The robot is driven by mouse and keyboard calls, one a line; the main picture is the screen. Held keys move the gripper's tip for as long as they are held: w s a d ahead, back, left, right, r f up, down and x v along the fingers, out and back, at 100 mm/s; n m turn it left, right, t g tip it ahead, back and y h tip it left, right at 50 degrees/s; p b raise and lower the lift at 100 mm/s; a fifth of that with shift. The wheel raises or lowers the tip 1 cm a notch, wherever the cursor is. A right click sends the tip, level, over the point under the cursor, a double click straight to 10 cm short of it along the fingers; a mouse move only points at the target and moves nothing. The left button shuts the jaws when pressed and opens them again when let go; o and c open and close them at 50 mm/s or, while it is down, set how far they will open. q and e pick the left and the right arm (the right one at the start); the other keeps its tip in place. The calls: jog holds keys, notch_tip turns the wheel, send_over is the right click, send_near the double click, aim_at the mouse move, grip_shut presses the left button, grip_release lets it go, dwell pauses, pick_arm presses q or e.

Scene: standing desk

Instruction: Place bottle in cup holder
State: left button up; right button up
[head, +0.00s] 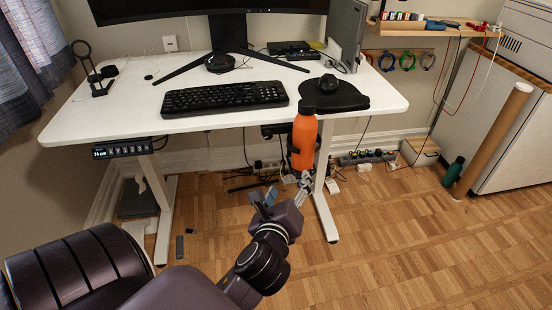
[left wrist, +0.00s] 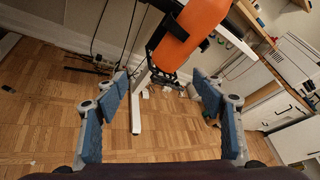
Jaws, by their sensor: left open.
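The orange bottle (head: 304,142) stands upright at the front edge of the desk, on the right side. It also shows in the left wrist view (left wrist: 192,28). The black cup holder (left wrist: 166,54) is around its lower part, with an arm of the holder across the bottle's side. In the head view the holder (head: 290,152) is partly hidden by the bottle. My left gripper (head: 284,190) is open and empty, below and in front of the bottle. Its blue-padded fingers are spread wide in the left wrist view (left wrist: 163,88), apart from the bottle. My right gripper is out of view.
The white desk (head: 130,110) carries a keyboard (head: 224,97), a mouse on a dark pad (head: 345,96) and a monitor stand. A desk leg (head: 321,190) stands close behind my gripper. A green bottle (head: 453,172) stands on the floor at right.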

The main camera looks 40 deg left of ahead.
pick_arm(q)
jog(key=s+d+f+n+g+h, duration=0.3)
jog(key=s+d+f+n, duration=0.3)
jog(key=s+f+n, duration=0.2)
jog(key=s+d+f+n+g+h, duration=0.4)
jog(key=s+d+f+n+g, duration=0.1)
jog(key=s+f+n, duration=0.4)
jog(key=s+n+g, duration=0.1)
jog(key=s+n, duration=0.1)
jog(key=n, duration=0.2)
jog(key=shift+s+d+f, duration=0.2)
jog(key=shift+s+d, duration=0.15)
jog(key=shift+d, duration=0.05)
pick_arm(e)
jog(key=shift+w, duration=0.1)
